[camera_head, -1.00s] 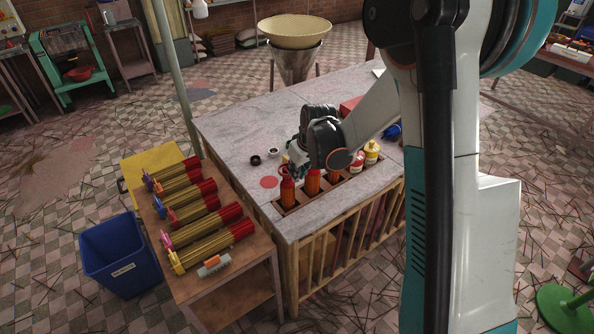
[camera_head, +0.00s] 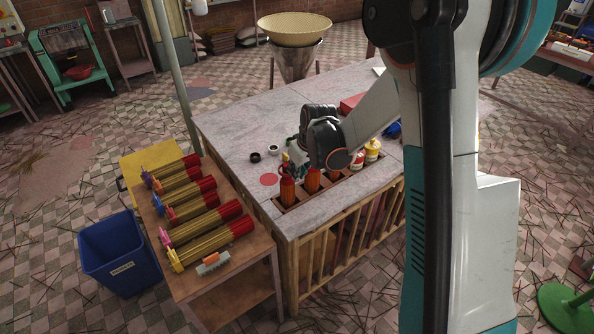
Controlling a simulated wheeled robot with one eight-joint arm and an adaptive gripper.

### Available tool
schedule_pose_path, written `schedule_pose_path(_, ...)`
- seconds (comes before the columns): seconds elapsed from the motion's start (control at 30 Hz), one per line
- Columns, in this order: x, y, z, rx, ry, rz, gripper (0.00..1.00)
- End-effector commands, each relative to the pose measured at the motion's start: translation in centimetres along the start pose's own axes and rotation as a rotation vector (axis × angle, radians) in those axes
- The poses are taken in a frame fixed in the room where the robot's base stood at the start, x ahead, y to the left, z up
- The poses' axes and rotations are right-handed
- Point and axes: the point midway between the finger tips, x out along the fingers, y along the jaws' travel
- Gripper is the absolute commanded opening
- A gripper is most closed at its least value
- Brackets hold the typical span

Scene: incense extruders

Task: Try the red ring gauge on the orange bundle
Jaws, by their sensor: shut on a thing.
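My gripper (camera_head: 295,158) hangs over the left end of the slotted holder in the grey table, its fingers small and partly hidden by my wrist. It is shut on a small red piece, seemingly the red ring gauge (camera_head: 285,168), at the top of the leftmost orange upright (camera_head: 287,191). Whether the ring is around that upright or just above it, I cannot tell. This upright, seemingly the orange bundle, stands in its slot. More orange uprights (camera_head: 312,181) stand to its right, partly behind my wrist.
A dark ring (camera_head: 255,157), a white ring (camera_head: 274,150) and a flat red disc (camera_head: 269,180) lie left of the holder. White-and-red and yellow containers (camera_head: 372,151) stand right. A side bench (camera_head: 235,294) holds several red-ended extruders. A blue bin (camera_head: 112,252) stands left.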

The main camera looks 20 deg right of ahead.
Motion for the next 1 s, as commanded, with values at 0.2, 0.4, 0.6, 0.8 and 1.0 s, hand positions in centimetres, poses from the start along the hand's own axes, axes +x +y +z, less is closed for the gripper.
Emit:
schedule_pose_path(0.2, 0.1, 0.0, 0.0, 0.000, 0.000, 0.000, 0.00)
schedule_pose_path(0.4, 0.5, 0.0, 0.2, 0.000, 0.000, 0.000, 0.00)
schedule_pose_path(0.6, 0.9, 0.0, 0.3, 0.000, 0.000, 0.000, 0.00)
schedule_pose_path(0.8, 1.3, 0.0, 0.5, 0.000, 0.000, 0.000, 0.00)
schedule_pose_path(1.0, 1.7, 0.0, 0.6, 0.000, 0.000, 0.000, 0.00)
